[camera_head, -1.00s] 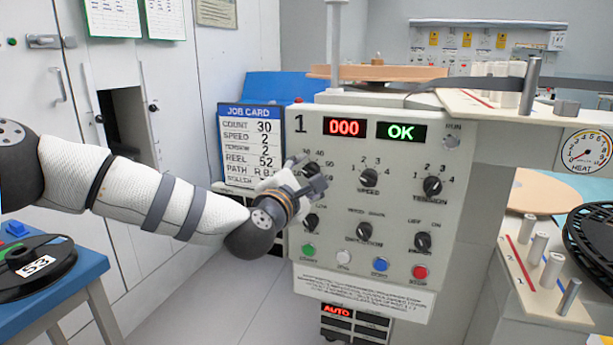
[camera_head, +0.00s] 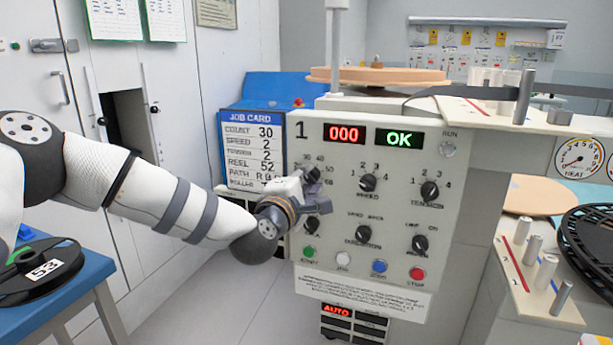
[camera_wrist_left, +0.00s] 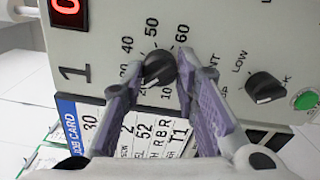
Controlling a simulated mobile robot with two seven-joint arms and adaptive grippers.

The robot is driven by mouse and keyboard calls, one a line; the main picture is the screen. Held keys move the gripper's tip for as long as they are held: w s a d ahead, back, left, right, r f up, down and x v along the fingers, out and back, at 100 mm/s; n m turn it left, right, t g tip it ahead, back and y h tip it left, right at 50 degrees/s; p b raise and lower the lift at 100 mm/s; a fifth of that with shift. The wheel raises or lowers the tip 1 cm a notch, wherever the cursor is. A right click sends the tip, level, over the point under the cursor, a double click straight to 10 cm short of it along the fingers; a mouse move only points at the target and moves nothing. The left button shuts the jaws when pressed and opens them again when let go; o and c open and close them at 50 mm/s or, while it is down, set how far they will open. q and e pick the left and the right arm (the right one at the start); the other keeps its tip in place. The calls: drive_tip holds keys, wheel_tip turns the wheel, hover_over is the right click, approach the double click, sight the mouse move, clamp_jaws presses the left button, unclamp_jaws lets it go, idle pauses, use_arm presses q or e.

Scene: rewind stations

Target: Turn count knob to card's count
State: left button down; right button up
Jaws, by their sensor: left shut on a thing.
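The count knob (camera_head: 312,173) is a black dial at the upper left of the grey station panel (camera_head: 385,262). My left gripper (camera_head: 311,188) is at this knob, partly covering it and its scale. In the left wrist view, the knob (camera_wrist_left: 160,68) sits between the tips of the two purple-padded fingers, which are shut on it. Its white mark points toward the low end of the scale, near 10 and 20; the exact setting is hard to tell. The job card (camera_head: 252,150) reads COUNT 30. My right gripper is not in view.
The speed knob (camera_head: 368,183) and tension knob (camera_head: 429,191) are to the right, with more knobs and coloured buttons below. The displays read 000 (camera_head: 344,133) and OK (camera_head: 399,138). A blue table (camera_head: 75,276) with a black reel (camera_head: 40,270) marked 53 stands at left.

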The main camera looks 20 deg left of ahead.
use_arm(q)
drive_tip(key=shift+r+m+p, duration=0.1)
drive_tip(key=shift+m+p, duration=0.7)
drive_tip(key=shift+m, duration=1.4)
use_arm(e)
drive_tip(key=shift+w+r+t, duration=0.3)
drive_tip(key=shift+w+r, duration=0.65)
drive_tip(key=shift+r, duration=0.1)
use_arm(q)
drive_tip(key=c, duration=1.2)
unclamp_jaws()
drive_tip(key=shift+c, duration=0.2)
drive_tip(key=s, duration=1.2)
drive_tip(key=shift+a, duration=0.25)
